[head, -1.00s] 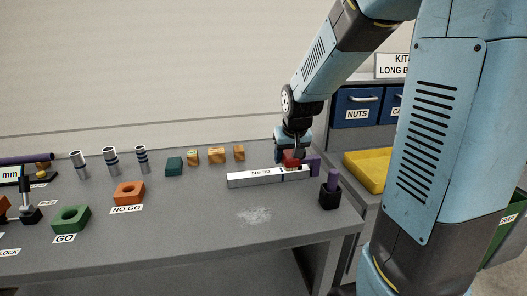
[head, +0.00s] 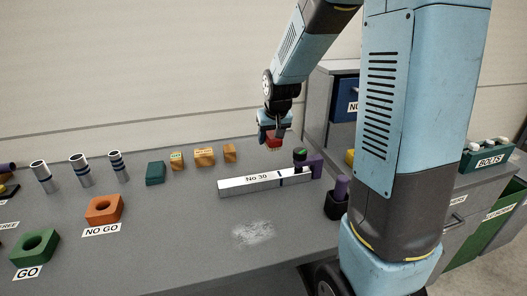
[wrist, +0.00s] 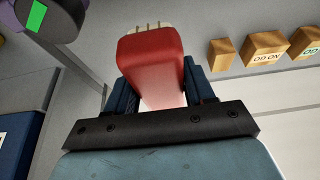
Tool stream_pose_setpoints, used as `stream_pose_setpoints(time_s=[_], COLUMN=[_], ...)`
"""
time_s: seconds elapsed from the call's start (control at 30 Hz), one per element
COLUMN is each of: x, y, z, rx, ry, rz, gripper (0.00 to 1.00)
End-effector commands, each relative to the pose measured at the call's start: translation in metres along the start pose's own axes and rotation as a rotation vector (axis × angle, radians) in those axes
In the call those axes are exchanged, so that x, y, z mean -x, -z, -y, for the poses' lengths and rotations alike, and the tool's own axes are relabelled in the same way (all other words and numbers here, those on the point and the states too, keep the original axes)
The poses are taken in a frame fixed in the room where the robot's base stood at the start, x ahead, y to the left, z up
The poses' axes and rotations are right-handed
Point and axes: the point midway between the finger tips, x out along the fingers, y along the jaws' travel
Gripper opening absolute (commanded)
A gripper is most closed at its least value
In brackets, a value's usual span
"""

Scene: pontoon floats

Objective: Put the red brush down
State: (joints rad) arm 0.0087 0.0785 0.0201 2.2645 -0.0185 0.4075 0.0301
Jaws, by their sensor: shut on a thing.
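The red brush (wrist: 152,60) is between the two fingers of my gripper (wrist: 153,92) in the wrist view, with its pale bristles pointing away at the top. In the head view the red brush (head: 273,142) hangs under my gripper (head: 272,138), above the back of the grey bench (head: 180,225). It is behind the silver bar marked No 30 (head: 250,182). The brush looks clear of the bench, but its exact height is hard to tell.
Wooden blocks (head: 204,156) and a teal block (head: 155,173) stand left of the brush. A purple piece with a dark round top (head: 300,155) stands at the bar's right end. A dark cup (head: 336,206) holds a purple stick. Pale dust (head: 254,232) lies in front of the bar.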

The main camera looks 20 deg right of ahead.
Motion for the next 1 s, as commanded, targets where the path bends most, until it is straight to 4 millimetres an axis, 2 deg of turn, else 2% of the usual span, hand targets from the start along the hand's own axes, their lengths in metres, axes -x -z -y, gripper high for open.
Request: stream_pose_setpoints(time_s=[0.27, 0.6, 0.87, 1.0], x=[-0.038, -0.091, -0.105, -0.117], y=[0.035, 0.051, 0.056, 0.054], z=[0.0, -0.002, -0.003, -0.003], rx=[0.004, 0.005, 0.005, 0.005], ry=[0.002, 0.002, 0.002, 0.002], rz=[0.002, 0.001, 0.001, 0.002], gripper=[0.25, 0.25, 0.25, 0.25])
